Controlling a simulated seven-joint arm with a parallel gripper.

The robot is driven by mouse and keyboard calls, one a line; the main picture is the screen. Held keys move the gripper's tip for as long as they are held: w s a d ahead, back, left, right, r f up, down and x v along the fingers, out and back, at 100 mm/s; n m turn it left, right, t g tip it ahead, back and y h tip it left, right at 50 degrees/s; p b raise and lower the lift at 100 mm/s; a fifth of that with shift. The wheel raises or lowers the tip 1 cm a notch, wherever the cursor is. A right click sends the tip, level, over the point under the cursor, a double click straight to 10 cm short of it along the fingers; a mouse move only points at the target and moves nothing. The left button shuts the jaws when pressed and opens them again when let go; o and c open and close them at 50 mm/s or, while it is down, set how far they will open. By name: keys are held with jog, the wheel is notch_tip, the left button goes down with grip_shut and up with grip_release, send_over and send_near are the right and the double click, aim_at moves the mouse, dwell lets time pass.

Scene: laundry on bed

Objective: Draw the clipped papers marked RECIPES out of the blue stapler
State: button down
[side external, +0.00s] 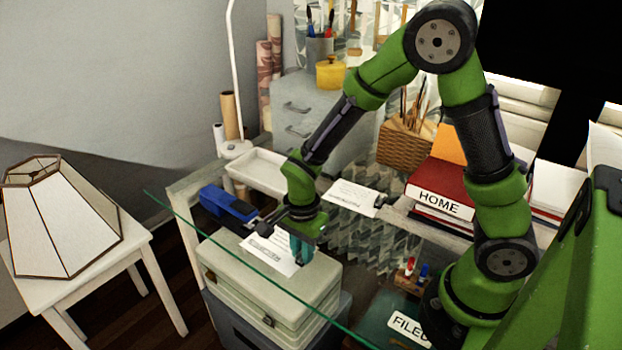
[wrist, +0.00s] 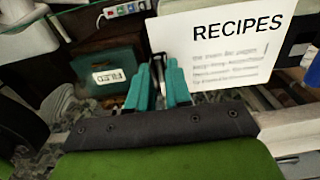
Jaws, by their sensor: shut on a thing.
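The papers marked RECIPES (wrist: 236,42) show large in the wrist view, their printed face towards the camera. In the side view the white papers (side external: 268,254) lie between the blue stapler (side external: 228,206) and my gripper (side external: 300,250). The stapler sits at the far left of the glass desk, its front end towards the papers. My teal fingers (wrist: 160,82) are closed at the papers' edge and hold it.
A green tray labelled FILED (side external: 408,328) lies near my base, and also shows in the wrist view (wrist: 108,76). A white tray (side external: 258,172), another printed sheet (side external: 352,198) and a red book marked HOME (side external: 440,188) stand behind. The desk's glass edge (side external: 250,276) runs along the front.

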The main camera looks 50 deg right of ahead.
jog(key=shift+s, duration=1.6)
notch_tip(320, 180, up, 8)
